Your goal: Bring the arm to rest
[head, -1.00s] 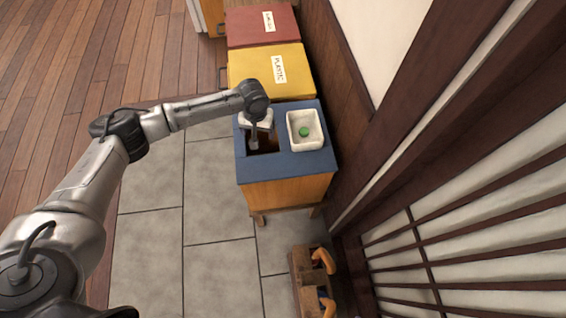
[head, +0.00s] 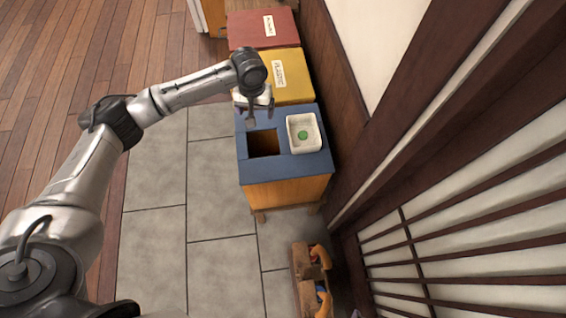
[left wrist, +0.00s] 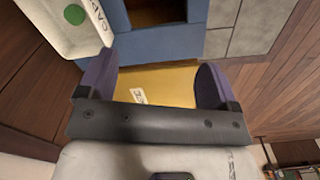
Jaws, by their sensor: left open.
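My left arm reaches in from the left in the head view. Its gripper (head: 250,122) is above the back left part of the blue-topped wooden cabinet (head: 285,164), behind the square opening. In the left wrist view the two dark purple fingers of the left gripper (left wrist: 158,85) are spread wide with nothing between them. A white tray (head: 292,134) with a round green thing (head: 303,135) in it sits on the right of the blue top. The right gripper is in neither view.
A yellow bin with a label (head: 292,88) and a red bin (head: 262,29) stand behind the cabinet. A wooden box with orange-handled things (head: 300,282) is on the floor in front. A wall runs along the right. Grey tiles left of the cabinet are clear.

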